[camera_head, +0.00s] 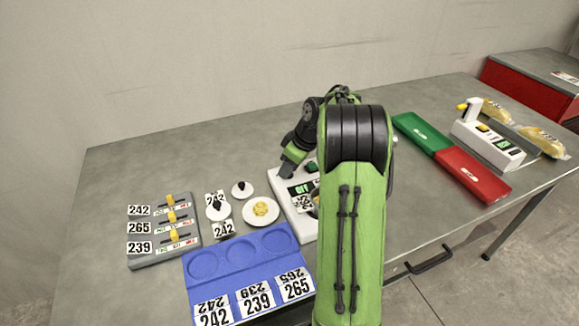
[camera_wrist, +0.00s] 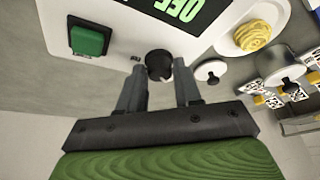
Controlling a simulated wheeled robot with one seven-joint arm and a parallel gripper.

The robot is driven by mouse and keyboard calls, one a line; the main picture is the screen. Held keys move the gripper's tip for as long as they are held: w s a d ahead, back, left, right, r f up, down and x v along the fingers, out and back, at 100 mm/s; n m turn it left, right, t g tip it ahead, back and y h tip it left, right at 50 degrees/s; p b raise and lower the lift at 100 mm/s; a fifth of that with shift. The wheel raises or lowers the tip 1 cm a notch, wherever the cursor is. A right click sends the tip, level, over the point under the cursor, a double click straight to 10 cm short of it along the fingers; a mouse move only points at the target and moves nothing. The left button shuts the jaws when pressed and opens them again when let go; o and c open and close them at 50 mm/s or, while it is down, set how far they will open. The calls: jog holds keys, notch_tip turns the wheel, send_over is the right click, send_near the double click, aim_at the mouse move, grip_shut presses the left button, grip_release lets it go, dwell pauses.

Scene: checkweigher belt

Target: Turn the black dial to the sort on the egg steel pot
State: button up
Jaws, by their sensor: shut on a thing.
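In the head view my gripper (camera_head: 288,172) is at the white machine (camera_head: 304,228), whose dial is hidden there. A steel pot (camera_head: 218,211) with a 242 label stands left of the machine; it also shows in the wrist view (camera_wrist: 272,84). Beside it are a small lid with a black knob (camera_head: 242,190) and a white plate (camera_head: 248,218) holding a yellow nest (camera_head: 261,208).
A grey panel (camera_head: 148,250) with yellow sliders and number cards stands at left. A blue tray (camera_head: 222,245) with round hollows and number cards lies in front. Green (camera_head: 420,132) and red (camera_head: 470,172) trays and another white machine (camera_head: 485,143) are at right.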

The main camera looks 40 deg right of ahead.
jog(key=m+h, duration=0.1)
jog(key=m, duration=0.2)
jog(key=m+h, duration=0.1)
jog(key=m, duration=0.2)
jog(key=shift+a+t+b, duration=0.2)
jog(key=shift+t+b, duration=0.1)
jog(key=shift+b, duration=0.1)
jog(key=m+h, duration=0.1)
jog(key=m, duration=0.2)
jog(key=m+g+h+p, duration=0.1)
jog(key=m, duration=0.2)
jog(key=shift+a+r+h, duration=0.1)
jog(key=shift+a+h, duration=0.05)
jog(key=shift+h, duration=0.15)
jog(key=m+g+p, duration=0.1)
jog(key=m, duration=0.3)
jog(key=shift+w+a+h, duration=0.1)
jog(key=shift+h, duration=0.3)
jog(key=m+g+p, duration=0.1)
jog(key=m, duration=0.2)
jog(key=shift+w+m+h+p, duration=0.1)
jog(key=shift+m+h+p, duration=0.2)
jog(key=shift+m+p, duration=0.1)
jog(key=m+g+p, duration=0.1)
jog(key=m, duration=0.2)
jog(key=m+g+p, duration=0.1)
jog(key=m, duration=0.1)
jog(key=shift+w+m+g, duration=0.15)
jog(key=shift+m+g, duration=0.25)
jog(key=o, duration=1)
